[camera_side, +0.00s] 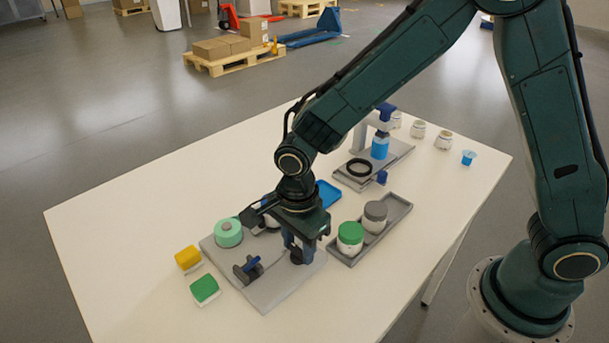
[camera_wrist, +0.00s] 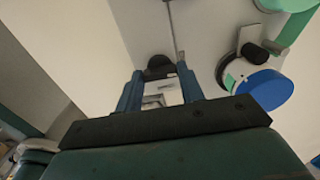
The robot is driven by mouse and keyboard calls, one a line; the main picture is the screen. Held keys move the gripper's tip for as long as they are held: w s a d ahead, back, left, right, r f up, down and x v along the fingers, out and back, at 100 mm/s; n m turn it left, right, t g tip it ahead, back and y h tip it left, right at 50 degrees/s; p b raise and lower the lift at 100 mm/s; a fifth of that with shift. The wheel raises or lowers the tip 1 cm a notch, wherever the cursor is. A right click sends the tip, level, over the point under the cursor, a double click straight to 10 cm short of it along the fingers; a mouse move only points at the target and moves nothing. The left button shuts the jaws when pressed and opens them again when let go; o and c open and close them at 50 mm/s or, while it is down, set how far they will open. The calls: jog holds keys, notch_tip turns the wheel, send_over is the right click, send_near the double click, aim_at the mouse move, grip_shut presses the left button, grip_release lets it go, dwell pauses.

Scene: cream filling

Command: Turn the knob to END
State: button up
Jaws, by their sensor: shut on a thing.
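My gripper (camera_side: 293,250) points down over the grey plate (camera_side: 270,296) near the front of the table. Its two blue fingers show in the wrist view (camera_wrist: 161,88). They are shut on a dark knob (camera_side: 297,257), whose rounded black end (camera_wrist: 158,66) shows between and just beyond the fingertips. A pale patch with dark marks lies between the fingers in the wrist view; it is too small to read. The END mark and the knob's setting cannot be made out.
On the plate are a mint-green round part (camera_side: 228,233) and a dark clamp-like part (camera_side: 247,269). A grey tray (camera_side: 398,209) holds a green-lidded jar (camera_side: 350,238) and a grey-lidded jar (camera_side: 375,216). Yellow (camera_side: 188,259) and green (camera_side: 204,289) blocks sit left.

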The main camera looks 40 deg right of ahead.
aim_at(299, 248)
jog(key=o, duration=1)
jog(key=shift+r, duration=0.15)
notch_tip(299, 248, up, 14)
jog(key=shift+f, duration=0.2)
dwell(0.4)
